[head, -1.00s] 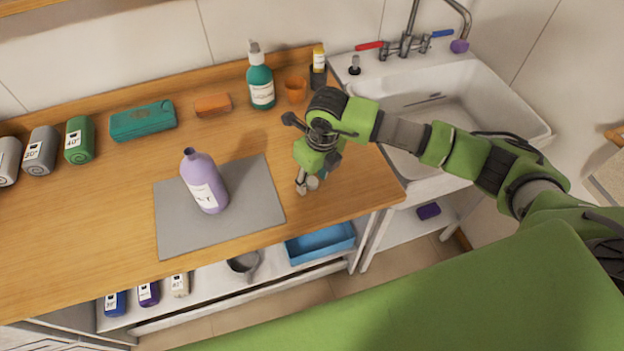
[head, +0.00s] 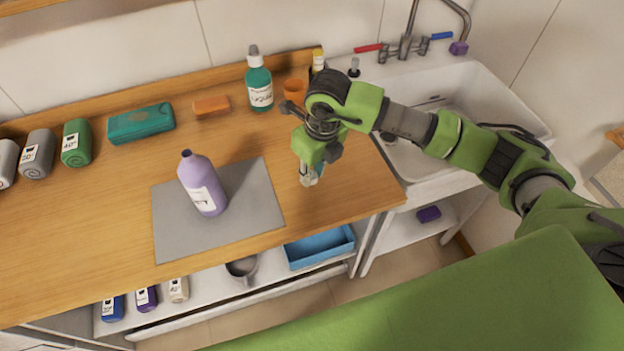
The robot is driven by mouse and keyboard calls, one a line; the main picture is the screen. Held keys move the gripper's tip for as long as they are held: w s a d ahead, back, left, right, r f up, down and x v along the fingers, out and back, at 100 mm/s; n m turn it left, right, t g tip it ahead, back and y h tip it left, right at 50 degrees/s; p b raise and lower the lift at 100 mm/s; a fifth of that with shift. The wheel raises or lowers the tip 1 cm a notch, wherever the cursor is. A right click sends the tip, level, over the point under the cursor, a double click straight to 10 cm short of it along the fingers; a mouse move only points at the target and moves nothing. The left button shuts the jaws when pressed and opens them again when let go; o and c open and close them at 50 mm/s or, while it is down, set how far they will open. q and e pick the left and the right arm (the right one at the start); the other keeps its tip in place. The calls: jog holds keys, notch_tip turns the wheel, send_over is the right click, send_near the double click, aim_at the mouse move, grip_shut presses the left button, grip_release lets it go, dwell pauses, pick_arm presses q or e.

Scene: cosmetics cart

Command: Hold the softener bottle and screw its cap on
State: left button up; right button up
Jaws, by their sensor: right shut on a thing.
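The softener bottle (head: 203,185) is lavender with a white label. It stands upright on a grey mat (head: 255,205), and its neck is bare. My right gripper (head: 309,178) is low over the counter to the right of the mat, apart from the bottle. It points down and is shut on the small, pale cap, which is mostly hidden between the fingers. My left gripper is not in view.
Rolled towels (head: 77,143) lie at left. A sink (head: 470,95) is at right. The counter's front left is clear.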

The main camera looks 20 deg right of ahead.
pick_arm(q)
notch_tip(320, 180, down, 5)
jog(key=b, duration=0.4)
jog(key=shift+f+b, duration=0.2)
jog(key=shift+b, duration=0.2)
pick_arm(e)
jog(key=s+r, duration=0.9)
jog(key=s, duration=0.4)
jog(key=shift+s+d+r, duration=0.15)
jog(key=shift+s+d, duration=0.2)
jog(key=shift+s, duration=0.05)
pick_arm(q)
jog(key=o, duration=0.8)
